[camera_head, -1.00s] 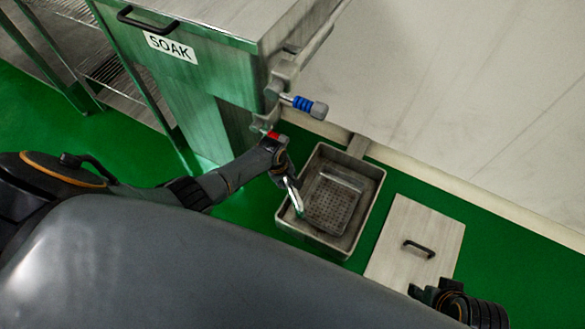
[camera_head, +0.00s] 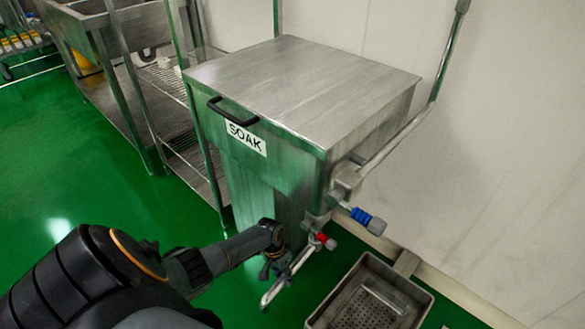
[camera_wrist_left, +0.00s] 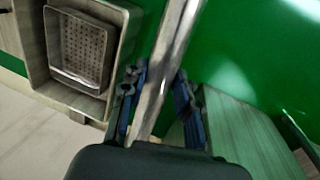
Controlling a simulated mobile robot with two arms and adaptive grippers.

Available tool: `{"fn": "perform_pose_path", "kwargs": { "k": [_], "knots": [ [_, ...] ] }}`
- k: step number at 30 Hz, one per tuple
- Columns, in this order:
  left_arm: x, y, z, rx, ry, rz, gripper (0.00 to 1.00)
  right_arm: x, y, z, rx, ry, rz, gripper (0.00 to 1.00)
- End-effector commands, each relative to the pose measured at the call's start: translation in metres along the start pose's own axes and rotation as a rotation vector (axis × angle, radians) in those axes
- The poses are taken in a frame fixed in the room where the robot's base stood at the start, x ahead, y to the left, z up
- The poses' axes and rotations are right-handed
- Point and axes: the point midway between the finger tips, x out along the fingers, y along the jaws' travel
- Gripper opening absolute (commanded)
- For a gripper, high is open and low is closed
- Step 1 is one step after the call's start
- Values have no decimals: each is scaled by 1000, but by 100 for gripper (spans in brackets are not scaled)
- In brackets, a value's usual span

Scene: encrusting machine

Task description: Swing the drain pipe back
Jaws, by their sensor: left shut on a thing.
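The drain pipe (camera_head: 272,292) is a thin bright metal tube with a bent lower end, below the SOAK tank (camera_head: 290,95). It slopes from the red-handled valve (camera_head: 323,240) down to the lower left, and its open end hangs left of the floor basin (camera_head: 338,292), clear of it. My left gripper (camera_head: 275,268) is shut on the pipe. In the left wrist view the pipe (camera_wrist_left: 174,55) runs between the two fingers (camera_wrist_left: 157,100). The basin also shows there, at upper left (camera_wrist_left: 130,22). My right gripper is not in view.
A blue-handled valve (camera_head: 364,219) sticks out above the red one. A wall pipe (camera_head: 400,135) runs up behind the tank. A wire-shelf rack (camera_head: 165,80) stands left of the tank. Green floor (camera_head: 90,220) is open at left.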

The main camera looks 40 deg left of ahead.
Motion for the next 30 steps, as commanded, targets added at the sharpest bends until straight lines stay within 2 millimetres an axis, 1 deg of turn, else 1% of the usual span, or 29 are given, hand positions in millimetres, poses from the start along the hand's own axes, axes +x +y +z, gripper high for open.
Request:
{"fn": "perform_pose_path", "kwargs": {
  "k": [1, 6, 22, 23, 24, 26, 30],
  "knots": [
    [2, -6, 2, 18, -8, -2, 0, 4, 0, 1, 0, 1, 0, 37],
    [0, -14, 2, 69, -19, -3, 0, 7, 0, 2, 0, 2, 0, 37],
    [-3, -20, 1, 96, -23, -8, 0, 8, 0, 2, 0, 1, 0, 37],
    [-3, -20, 1, 96, -23, -8, 33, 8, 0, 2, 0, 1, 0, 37],
    [-3, -20, 1, 96, -23, -8, 41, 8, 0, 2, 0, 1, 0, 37],
    [-3, -20, 1, 95, -22, -8, 53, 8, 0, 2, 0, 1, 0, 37],
    [-3, -19, 0, 94, -20, -5, 54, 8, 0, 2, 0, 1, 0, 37]
  ]
}}
